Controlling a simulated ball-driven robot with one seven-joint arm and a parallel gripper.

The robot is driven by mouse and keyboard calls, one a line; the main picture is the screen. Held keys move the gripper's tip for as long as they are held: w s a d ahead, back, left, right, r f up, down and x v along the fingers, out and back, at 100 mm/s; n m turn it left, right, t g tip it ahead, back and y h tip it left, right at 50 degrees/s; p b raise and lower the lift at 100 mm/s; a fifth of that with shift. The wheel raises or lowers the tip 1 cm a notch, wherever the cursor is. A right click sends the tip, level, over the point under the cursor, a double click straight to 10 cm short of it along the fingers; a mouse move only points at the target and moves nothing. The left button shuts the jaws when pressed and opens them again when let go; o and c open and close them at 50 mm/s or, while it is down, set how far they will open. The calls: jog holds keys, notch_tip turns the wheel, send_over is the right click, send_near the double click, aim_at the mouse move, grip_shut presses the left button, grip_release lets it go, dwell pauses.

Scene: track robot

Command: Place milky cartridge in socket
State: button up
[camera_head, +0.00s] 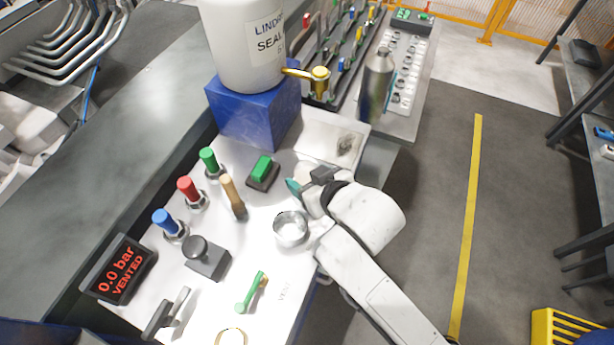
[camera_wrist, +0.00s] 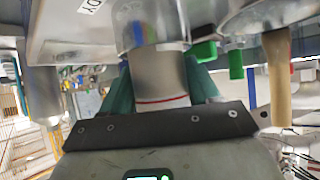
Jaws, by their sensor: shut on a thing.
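In the wrist view a pale, milky cylinder with a thin red band, which looks like the milky cartridge (camera_wrist: 160,80), stands between the two teal fingers of my gripper (camera_wrist: 160,88). The fingers are shut on it. A clear, glassy part shows at its far end; I cannot tell whether it belongs to the cartridge. In the head view my gripper (camera_head: 297,186) is over the far right part of the white panel, and the cartridge is mostly hidden by my wrist. A round metal cup (camera_head: 291,229), possibly the socket, sits on the panel just nearer than my gripper and looks empty.
A green switch (camera_head: 263,171), a wooden handle (camera_head: 233,197) and red (camera_head: 190,190), blue and green knobs stand left of my gripper. A white tank (camera_head: 243,45) on a blue block (camera_head: 255,110) stands behind. A display (camera_head: 119,269) reads 0.0 bar, VENTED. A green lever (camera_head: 252,292) is nearer.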

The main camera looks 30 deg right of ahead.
jog(key=shift+s+f, duration=0.15)
jog(key=shift+f, duration=0.6)
jog(key=o, duration=1.2)
jog(key=shift+f, duration=0.15)
jog(key=shift+o, duration=0.2)
jog(key=shift+r, duration=0.2)
jog(key=w+r+v, duration=0.1)
jog(key=v, duration=1)
jog(key=s+d+f+g, duration=0.3)
jog(key=s+f+g, duration=0.2)
jog(key=s+f, duration=0.2)
jog(key=s+d+f+m+g, duration=0.1)
jog(key=s+d+f+g, duration=0.3)
jog(key=s+f, duration=0.3)
jog(key=shift+s+d+f+g+h+p, duration=0.3)
jog(key=shift+s+f+g+p, duration=0.1)
jog(key=shift+f+g, duration=0.2)
